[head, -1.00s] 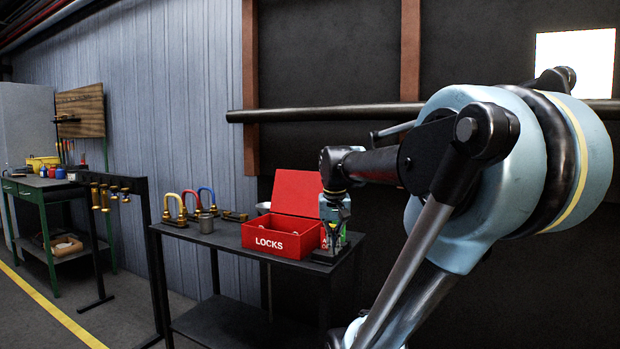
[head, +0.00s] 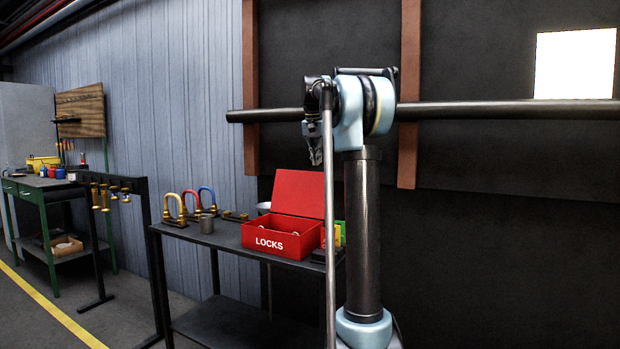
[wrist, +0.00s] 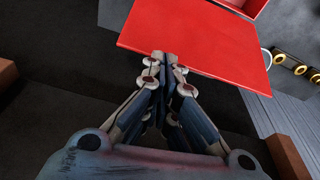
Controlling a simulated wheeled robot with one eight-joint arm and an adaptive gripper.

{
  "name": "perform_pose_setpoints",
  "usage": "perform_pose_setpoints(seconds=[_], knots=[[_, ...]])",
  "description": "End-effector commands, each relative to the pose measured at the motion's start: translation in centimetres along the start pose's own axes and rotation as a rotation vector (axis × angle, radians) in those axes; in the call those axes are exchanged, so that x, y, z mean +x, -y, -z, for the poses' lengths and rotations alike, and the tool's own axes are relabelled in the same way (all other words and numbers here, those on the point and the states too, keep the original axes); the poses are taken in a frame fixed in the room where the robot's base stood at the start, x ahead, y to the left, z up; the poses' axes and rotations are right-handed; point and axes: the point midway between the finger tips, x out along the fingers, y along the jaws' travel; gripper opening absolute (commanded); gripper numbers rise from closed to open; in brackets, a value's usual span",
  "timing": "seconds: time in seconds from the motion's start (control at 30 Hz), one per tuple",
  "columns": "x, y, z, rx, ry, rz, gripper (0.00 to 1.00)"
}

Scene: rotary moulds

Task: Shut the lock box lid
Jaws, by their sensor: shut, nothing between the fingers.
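The red lock box (head: 275,241), lettered LOCKS, stands on a dark table. Its red lid (head: 298,190) is raised, tilted back from the box's rear edge. My gripper (head: 315,158) points down just above the lid's upper right corner in the head view; my arm covers part of that side. In the wrist view the lid (wrist: 200,38) spreads across the top, with a bit of the box (wrist: 257,7) beyond it. My gripper (wrist: 162,58) is shut and empty, its tips overlapping the lid's near edge there. I cannot tell whether they touch it.
A dark pipe (head: 450,111) runs along the wall behind.

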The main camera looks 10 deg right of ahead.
Motion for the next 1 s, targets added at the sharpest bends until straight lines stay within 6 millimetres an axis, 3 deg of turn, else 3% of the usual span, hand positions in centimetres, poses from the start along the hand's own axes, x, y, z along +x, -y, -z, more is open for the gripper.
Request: perform_pose_setpoints(seconds=[0.03,0.2,0.4,0.67,1.0], knots=[[-0.1,0.8,1.6,0.015,-0.001,-0.003,0.00],[-0.3,3.0,5.7,0.071,-0.006,-0.014,0.00],[-0.1,4.5,8.4,0.113,-0.009,-0.021,0.00],[0.8,4.8,9.2,0.127,-0.011,-0.024,0.00],[5.9,4.7,9.2,0.127,-0.011,-0.024,0.00]])
